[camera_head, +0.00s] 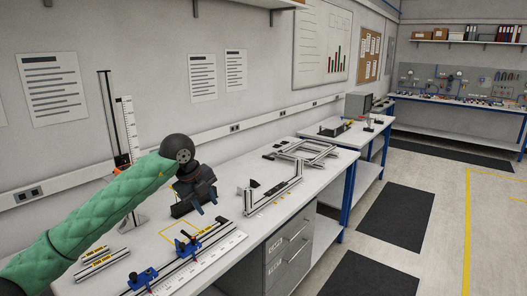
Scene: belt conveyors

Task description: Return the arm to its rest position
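My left arm (95,225), in a green padded sleeve with a black wrist, reaches in from the lower left of the head view. It extends over the white workbench (225,255). My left gripper (206,202) points down above the bench, near a yellow marked outline. Its two fingers are apart and I see nothing between them. My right arm and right gripper are out of view.
A rail fixture with blue clamps (187,243) lies below the gripper. Metal profiles (102,262) lie at the left, and an aluminium frame (305,150) lies further back. A height gauge (128,130) stands by the wall. Open floor (440,230) lies to the right.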

